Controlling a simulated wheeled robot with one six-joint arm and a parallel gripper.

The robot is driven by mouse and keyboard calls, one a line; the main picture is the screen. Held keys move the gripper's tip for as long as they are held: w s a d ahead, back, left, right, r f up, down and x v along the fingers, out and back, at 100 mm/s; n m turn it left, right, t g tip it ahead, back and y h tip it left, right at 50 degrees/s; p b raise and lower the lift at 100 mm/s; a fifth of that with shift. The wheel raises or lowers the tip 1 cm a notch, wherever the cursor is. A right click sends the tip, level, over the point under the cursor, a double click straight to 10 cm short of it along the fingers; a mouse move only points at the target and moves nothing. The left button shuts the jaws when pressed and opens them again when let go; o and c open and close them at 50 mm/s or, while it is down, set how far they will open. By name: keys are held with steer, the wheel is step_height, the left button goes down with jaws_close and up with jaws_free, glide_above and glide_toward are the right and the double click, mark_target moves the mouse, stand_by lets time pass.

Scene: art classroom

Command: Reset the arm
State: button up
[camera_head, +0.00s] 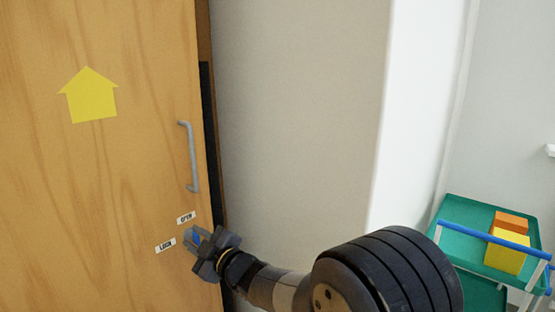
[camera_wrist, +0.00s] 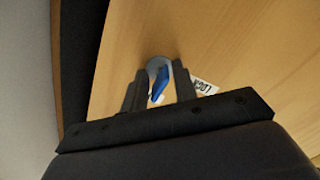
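My gripper (camera_head: 200,240) is low at the right edge of a wooden door (camera_head: 130,190), at the end of my outstretched arm. In the wrist view its two fingers (camera_wrist: 159,85) stand apart, with a blue lock knob (camera_wrist: 160,83) on a round grey plate between them. A gap shows between the fingers, so the gripper looks open; whether a finger touches the knob cannot be told. The blue knob also shows in the head view (camera_head: 196,238), partly hidden by the gripper. No other object is seen in the gripper.
A grey bar handle (camera_head: 190,157) is above my gripper. Labels OPEN (camera_head: 186,218) and LOCK (camera_head: 166,245) sit beside the knob. A yellow arrow (camera_head: 88,95) is on the door. A green trolley (camera_head: 458,212) with yellow and orange boxes (camera_head: 508,250) stands at right.

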steer(key=n+b, duration=0.1)
steer(key=n, duration=0.4)
steer(key=n+b, duration=0.1)
steer(key=n, duration=0.3)
steer(key=shift+s+d+n, duration=0.3)
steer(key=shift+s+d, duration=0.05)
steer(key=shift+d, duration=0.15)
